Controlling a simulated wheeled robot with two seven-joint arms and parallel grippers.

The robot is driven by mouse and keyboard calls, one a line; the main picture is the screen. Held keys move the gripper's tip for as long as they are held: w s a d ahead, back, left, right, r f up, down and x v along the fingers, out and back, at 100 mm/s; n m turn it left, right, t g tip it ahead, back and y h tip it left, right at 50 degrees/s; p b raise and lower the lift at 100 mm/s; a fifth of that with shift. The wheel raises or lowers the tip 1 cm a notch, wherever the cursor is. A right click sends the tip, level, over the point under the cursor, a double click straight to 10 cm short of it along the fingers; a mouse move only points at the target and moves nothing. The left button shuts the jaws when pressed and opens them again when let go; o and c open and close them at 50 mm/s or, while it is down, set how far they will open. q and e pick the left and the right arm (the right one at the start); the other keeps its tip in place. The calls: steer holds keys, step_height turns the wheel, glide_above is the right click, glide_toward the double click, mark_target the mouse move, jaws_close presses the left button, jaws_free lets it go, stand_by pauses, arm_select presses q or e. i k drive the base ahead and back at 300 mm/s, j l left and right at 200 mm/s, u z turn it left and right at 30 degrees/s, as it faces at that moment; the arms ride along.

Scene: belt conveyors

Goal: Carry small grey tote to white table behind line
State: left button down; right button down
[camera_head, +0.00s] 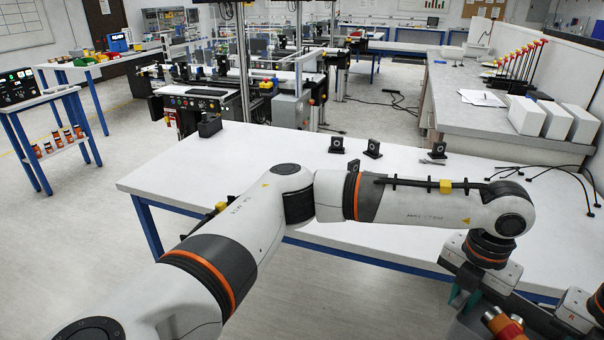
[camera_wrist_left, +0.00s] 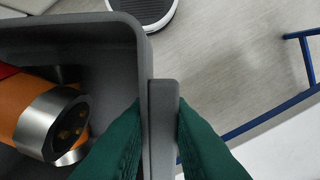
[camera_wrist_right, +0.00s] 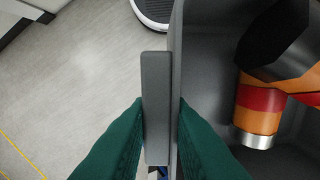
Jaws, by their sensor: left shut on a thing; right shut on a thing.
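The small grey tote (camera_wrist_left: 112,70) is held between my two grippers, and its other side shows in the right wrist view (camera_wrist_right: 205,50). My left gripper (camera_wrist_left: 163,112) is shut on the tote's grey side lip. My right gripper (camera_wrist_right: 158,112) is shut on the opposite lip. Orange, red and silver cylindrical parts (camera_wrist_left: 40,108) lie inside the tote. In the head view the tote is mostly hidden at the lower right. A white table (camera_head: 250,165) with blue legs stands before me, partly covered by my left arm.
Small black blocks (camera_head: 372,149) and a dark holder (camera_head: 209,127) stand along the table's far edge. Black cables (camera_head: 540,170) lie at its right end. The table's left part is bare. A grey counter (camera_head: 455,110) with white boxes adjoins behind right; conveyors (camera_head: 205,92) stand beyond.

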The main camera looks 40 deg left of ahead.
mark_target(225, 186)
steer(key=j+u, duration=0.35)
steer(key=i+j+u, duration=0.15)
steer(key=u, duration=0.2)
steer(key=i+j+u, duration=0.1)
steer(key=j+u, duration=0.2)
steer(key=i+j, duration=0.25)
steer(key=j, duration=0.2)
steer(key=i+j, duration=0.25)
steer(key=j, duration=0.15)
steer(key=i+j, duration=0.25)
steer(key=j, duration=0.2)
steer(key=i+j, duration=0.25)
steer(key=j, duration=0.15)
steer(key=i+j, duration=0.25)
steer(key=j, duration=0.2)
